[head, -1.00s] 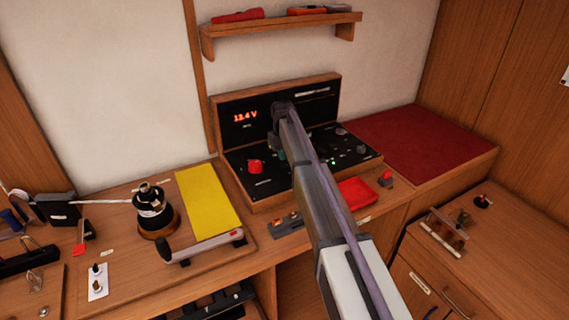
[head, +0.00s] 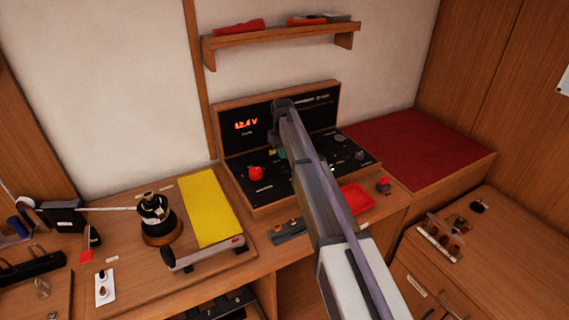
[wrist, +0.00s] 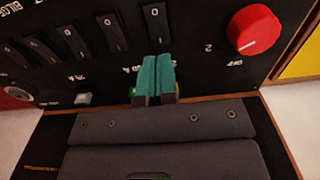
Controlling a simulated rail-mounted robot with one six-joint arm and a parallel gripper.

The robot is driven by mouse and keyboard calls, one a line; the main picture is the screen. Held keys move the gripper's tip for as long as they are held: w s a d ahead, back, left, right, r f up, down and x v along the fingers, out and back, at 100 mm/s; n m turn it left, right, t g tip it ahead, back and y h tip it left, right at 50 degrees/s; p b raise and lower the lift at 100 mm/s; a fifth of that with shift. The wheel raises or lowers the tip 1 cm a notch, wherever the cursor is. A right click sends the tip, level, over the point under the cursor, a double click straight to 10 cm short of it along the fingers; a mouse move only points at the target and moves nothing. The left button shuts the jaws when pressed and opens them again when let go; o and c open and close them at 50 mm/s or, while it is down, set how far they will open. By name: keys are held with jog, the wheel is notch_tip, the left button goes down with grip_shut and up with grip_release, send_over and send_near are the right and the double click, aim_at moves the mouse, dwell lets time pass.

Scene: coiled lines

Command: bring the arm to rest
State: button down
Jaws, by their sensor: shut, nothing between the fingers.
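My gripper (wrist: 156,75) shows in the wrist view as two teal fingers pressed together, with nothing between them. They are in front of the black control panel (wrist: 190,65), below a row of black rocker switches (wrist: 112,32) and left of a red knob (wrist: 254,30). Whether the fingertips touch the panel cannot be told. In the head view my arm reaches up from the bottom right to the panel (head: 285,183) and covers part of it. The gripper is mostly hidden there behind the arm.
A winch (head: 156,215) with a line, a yellow pad (head: 207,203) and a handle (head: 205,253) lie on the left bench. A red cushion (head: 420,145) is right of the panel. A shelf (head: 285,40) hangs above. A small rack (head: 438,238) stands on the right counter.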

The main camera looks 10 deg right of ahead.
notch_tip(320, 180, up, 3)
jog(key=shift+f+p, duration=0.15)
jog(key=shift+p, duration=0.8)
jog(key=shift+f, duration=0.15)
jog(key=s+m, duration=0.3)
jog(key=s, duration=3.7)
jog(key=shift+s, duration=0.3)
jog(key=shift+d, duration=0.1)
